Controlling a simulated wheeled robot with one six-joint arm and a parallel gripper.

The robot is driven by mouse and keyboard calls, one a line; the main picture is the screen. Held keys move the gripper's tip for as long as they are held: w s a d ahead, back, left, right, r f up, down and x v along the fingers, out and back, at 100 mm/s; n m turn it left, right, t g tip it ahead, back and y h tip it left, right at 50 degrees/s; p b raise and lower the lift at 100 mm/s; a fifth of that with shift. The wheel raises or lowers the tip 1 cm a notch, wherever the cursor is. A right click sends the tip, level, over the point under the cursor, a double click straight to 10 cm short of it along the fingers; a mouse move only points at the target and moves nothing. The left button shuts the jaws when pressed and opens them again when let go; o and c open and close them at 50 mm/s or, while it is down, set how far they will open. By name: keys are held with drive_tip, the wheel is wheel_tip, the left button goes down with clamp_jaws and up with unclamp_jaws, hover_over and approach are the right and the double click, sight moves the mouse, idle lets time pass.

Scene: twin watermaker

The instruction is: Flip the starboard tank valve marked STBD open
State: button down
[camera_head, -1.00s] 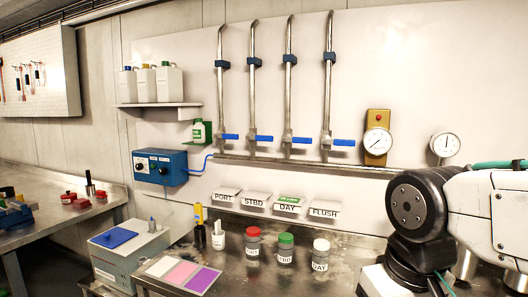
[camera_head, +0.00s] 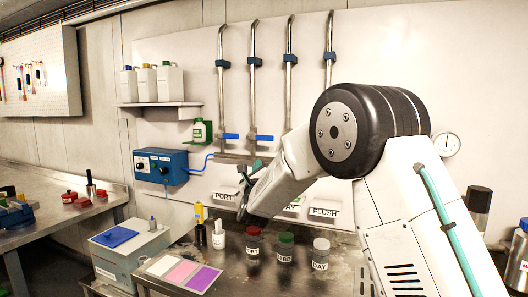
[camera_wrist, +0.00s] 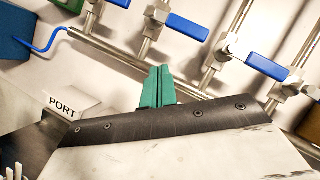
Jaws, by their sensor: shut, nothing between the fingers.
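Blue valve handles hang on a row of vertical pipes, sticking out sideways across them. In the head view the first handle (camera_head: 231,136) and the second handle (camera_head: 264,137) show; the two to the right are behind my arm. By placard order the second is likely STBD, but its placard is hidden behind my gripper. My gripper (camera_head: 249,172) is in front of the wall, below these two handles. In the wrist view its green fingers (camera_wrist: 157,88) are shut and empty, apart from the handles; the second handle (camera_wrist: 187,27) shows above them.
A PORT placard (camera_head: 224,198) and a FLUSH placard (camera_head: 323,211) show below the pipes. A blue box (camera_head: 160,166) stands left of the pipes. Lidded jars (camera_head: 285,248) stand on the bench below my arm. A third handle (camera_wrist: 267,67) shows right in the wrist view.

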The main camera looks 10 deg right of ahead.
sight(259, 138)
wheel_tip(259, 138, down, 7)
drive_tip(key=m+h, duration=0.9)
drive_tip(key=m, duration=0.3)
drive_tip(key=shift+s+a+r+h, duration=0.2)
drive_tip(key=shift+s+a+h, duration=0.1)
drive_tip(key=shift+s+a, duration=0.15)
drive_tip(key=s+a+r+x, duration=0.1)
drive_tip(key=r+x, duration=0.1)
drive_tip(key=x, duration=1)
drive_tip(key=shift+r, duration=0.4)
drive_tip(key=shift+s, duration=0.15)
